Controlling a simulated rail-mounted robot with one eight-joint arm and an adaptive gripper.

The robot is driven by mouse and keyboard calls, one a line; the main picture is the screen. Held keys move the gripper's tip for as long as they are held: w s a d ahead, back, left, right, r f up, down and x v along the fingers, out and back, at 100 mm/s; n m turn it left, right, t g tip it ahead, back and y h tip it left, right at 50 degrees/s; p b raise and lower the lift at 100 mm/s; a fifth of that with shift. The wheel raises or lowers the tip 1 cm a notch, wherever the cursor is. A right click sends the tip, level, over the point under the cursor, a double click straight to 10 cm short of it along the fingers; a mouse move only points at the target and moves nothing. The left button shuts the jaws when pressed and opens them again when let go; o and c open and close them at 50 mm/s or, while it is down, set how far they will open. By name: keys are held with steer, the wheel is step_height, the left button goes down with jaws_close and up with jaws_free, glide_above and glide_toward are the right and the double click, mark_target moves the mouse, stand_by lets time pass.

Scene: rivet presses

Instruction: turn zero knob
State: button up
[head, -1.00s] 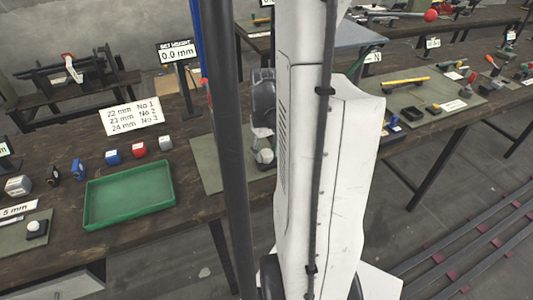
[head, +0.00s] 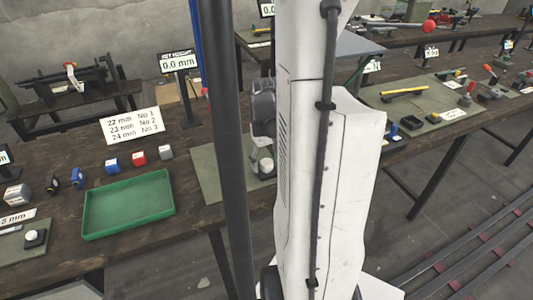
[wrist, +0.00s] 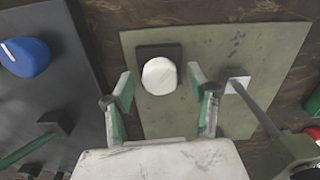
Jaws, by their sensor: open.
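In the wrist view a white round knob (wrist: 159,76) with a faint mark line sits on a dark square base (wrist: 158,52) on a grey-green plate (wrist: 225,48). My gripper (wrist: 162,88) is open, with one finger to the left and one to the right of the knob. Gaps show on both sides, so neither finger visibly touches it. In the head view my arm and a dark post hide part of the work area. A pale rounded part (head: 265,165) shows over a grey-green mat (head: 207,180) there; I cannot tell whether it is the same knob.
The head view shows a green tray (head: 128,205), small coloured blocks (head: 139,158), and a display reading 0.0 mm (head: 178,61).

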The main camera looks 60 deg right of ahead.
mark_target(266, 162)
step_height(266, 162, up, 12)
stand_by(0.6)
stand_by(0.4)
steer(key=w+a+r+n+t+h+p, duration=0.15)
steer(key=w+a+r+n+t, duration=0.3)
steer(key=w+a+r, duration=0.55)
steer(key=w+a+r+n+t+h+p, duration=0.15)
steer(key=w+a+r+n+t, duration=0.25)
steer(key=w+a+r+n, duration=0.65)
steer(key=s+a+f+m+g+y+b, duration=0.1)
steer(key=s+a+f+m+y+b, duration=0.2)
steer(key=s+a+f+m, duration=0.5)
steer(key=s+a+f, duration=0.6)
steer(key=a+f, duration=0.1)
steer(key=shift+s+f+m, duration=0.4)
